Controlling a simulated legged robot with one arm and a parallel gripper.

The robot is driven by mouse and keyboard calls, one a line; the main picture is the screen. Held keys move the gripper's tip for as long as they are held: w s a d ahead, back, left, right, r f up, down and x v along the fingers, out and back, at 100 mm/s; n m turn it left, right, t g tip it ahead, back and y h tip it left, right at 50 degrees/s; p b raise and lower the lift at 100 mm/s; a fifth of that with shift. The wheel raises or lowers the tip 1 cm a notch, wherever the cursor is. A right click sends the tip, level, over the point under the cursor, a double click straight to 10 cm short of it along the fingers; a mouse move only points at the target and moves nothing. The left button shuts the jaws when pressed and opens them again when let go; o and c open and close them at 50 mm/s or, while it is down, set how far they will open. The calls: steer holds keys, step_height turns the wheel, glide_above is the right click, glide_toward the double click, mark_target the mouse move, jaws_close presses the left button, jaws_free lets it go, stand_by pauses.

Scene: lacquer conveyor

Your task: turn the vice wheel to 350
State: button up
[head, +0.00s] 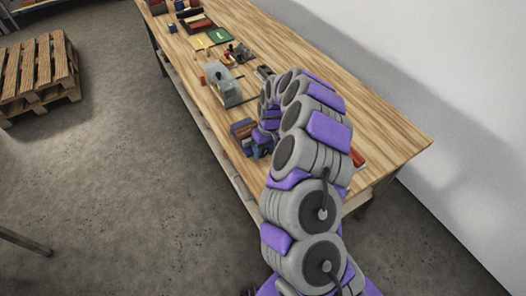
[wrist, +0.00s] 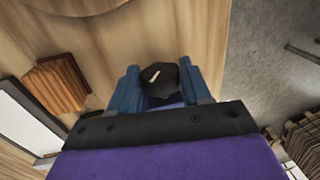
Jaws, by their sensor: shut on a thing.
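The vice wheel shows in the wrist view as a dark, faceted knob (wrist: 158,78) with a short white mark on its face. My gripper (wrist: 160,73) has one blue finger on each side of the knob and is shut on it. No number can be read on the wheel, and the mark slants across its face. The rest of the vice is hidden or cannot be made out. In the head view my arm arches over the bench and comes down near its left edge, where the gripper end is small and partly hidden by the arm.
The wooden bench (head: 385,135) carries a grey machine (head: 222,85) and a green plate (head: 218,35) farther back. A pallet (head: 38,70) stands on the open floor at left; a wall runs right.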

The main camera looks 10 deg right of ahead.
steer(key=y+b, duration=0.1)
steer(key=b, duration=0.1)
steer(key=d+f+g+y+b, duration=0.1)
steer(key=y+b, duration=0.1)
steer(key=shift+b, duration=0.3)
steer(key=shift+d+g+y+b, duration=0.1)
steer(key=shift+g+y+b, duration=0.2)
steer(key=shift+y+b, duration=0.75)
steer(key=shift+r+g+y, duration=0.1)
steer(key=shift+g+y, duration=0.2)
steer(key=shift+y, duration=0.55)
steer(key=shift+w, duration=0.1)
steer(key=o, duration=0.8)
steer(key=shift+o, duration=1.2)
steer(key=shift+r, duration=0.1)
